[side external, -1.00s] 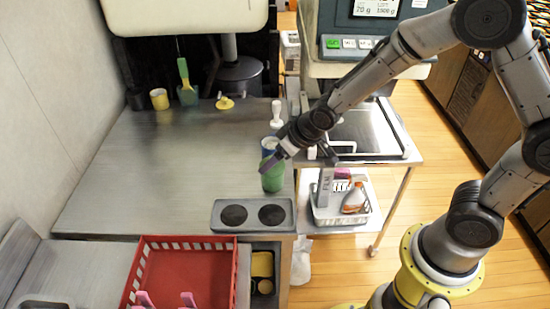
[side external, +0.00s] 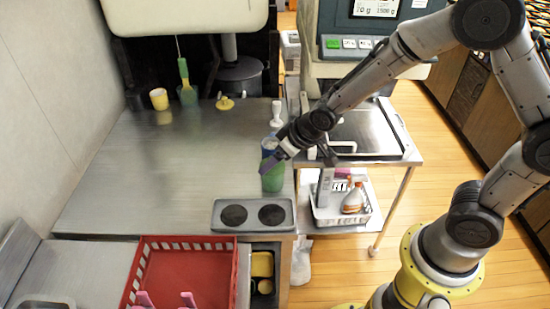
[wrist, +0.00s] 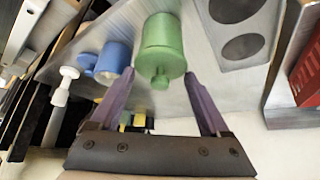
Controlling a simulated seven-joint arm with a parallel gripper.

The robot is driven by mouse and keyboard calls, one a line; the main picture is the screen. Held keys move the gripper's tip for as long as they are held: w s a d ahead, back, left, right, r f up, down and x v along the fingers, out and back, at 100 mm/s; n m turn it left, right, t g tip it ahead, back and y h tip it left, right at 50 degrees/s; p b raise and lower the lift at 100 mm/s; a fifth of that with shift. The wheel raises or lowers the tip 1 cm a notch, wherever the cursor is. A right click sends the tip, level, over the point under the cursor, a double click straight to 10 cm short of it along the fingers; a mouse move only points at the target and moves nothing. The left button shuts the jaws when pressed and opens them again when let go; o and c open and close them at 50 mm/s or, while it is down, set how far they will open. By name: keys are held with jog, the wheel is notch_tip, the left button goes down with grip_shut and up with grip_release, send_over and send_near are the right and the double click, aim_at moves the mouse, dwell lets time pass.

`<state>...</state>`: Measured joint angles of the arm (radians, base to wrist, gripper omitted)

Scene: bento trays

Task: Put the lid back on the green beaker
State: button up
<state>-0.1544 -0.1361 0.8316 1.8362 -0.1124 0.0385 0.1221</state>
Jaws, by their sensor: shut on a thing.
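The green beaker (side external: 272,183) stands upright near the right edge of the steel counter, behind the two-burner plate. My gripper (side external: 268,166) is at its top, with purple fingers. In the wrist view, my gripper (wrist: 160,80) has one finger on each side of the green lid (wrist: 160,64), whose round knob points toward the camera. My gripper is shut on the lid. The lid lines up with the green beaker body (wrist: 162,30) behind it. I cannot tell whether it is fully seated.
A blue beaker (side external: 268,146) stands just behind the green one, with a white knobbed tool (side external: 277,113) further back. The burner plate (side external: 252,228) and red basket (side external: 147,262) are in front. The counter (side external: 165,185) to the left is clear.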

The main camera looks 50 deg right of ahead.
dwell(0.8)
jog(key=o, duration=1.1)
jog(key=shift+o, duration=0.2)
jog(key=shift+r, duration=3.45)
grip_shut()
